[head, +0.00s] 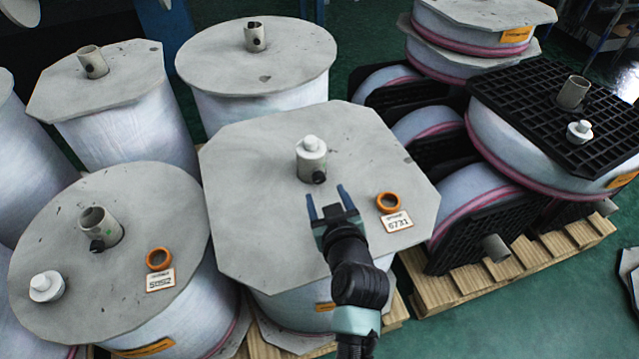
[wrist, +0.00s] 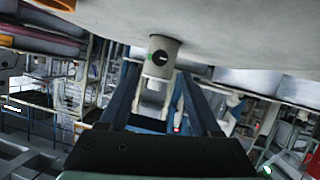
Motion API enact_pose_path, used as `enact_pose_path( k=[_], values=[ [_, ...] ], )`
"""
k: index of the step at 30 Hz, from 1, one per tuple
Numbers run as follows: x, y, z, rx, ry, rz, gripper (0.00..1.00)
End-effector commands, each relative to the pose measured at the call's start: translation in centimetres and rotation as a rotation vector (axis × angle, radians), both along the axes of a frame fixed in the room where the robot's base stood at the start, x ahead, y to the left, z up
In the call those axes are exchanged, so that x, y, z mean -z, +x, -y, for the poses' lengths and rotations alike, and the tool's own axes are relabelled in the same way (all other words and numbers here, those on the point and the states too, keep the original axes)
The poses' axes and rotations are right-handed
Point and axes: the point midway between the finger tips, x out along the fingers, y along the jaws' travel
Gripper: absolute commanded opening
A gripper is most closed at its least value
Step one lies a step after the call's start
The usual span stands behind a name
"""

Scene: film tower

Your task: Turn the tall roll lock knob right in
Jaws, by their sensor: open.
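The roll in the middle of the head view has a pale eight-sided top board (head: 255,165). A grey core tube (head: 312,166) stands up from it with a white cap (head: 311,144) in its top. A small dark round knob (head: 319,177) sits low on the tube's near side. In the wrist view, which looks upside down, the dark round spot (wrist: 159,57) on the tube faces me. I cannot tell how deep it sits. My gripper (head: 332,202) is open and empty, just in front of the tube and apart from it. Its blue fingers (wrist: 160,78) flank the tube in the wrist view.
An orange ring (head: 388,202) and a number tag (head: 397,222) lie on the board, right of my gripper. A round-topped roll (head: 60,225) stands at the left, with its own ring (head: 159,259). Black-lidded rolls (head: 540,100) lie at the right. Green floor is free at the lower right.

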Motion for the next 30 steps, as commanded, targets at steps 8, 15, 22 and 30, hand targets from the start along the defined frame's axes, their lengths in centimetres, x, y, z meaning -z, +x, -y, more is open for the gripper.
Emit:
enact_pose_path(
  k=[8, 15, 22, 30],
  values=[
    [1.9, 4.3, -0.9, 0.0, -0.001, 0.0, 0.64],
    [2.6, 6.1, -1.2, 0.0, -0.001, 0.0, 0.64],
    [2.6, 6.3, -1.2, 0.001, 0.0, 0.001, 0.64],
    [2.6, 6.3, -1.2, 0.001, 0.0, 0.0, 0.37]
  ],
)
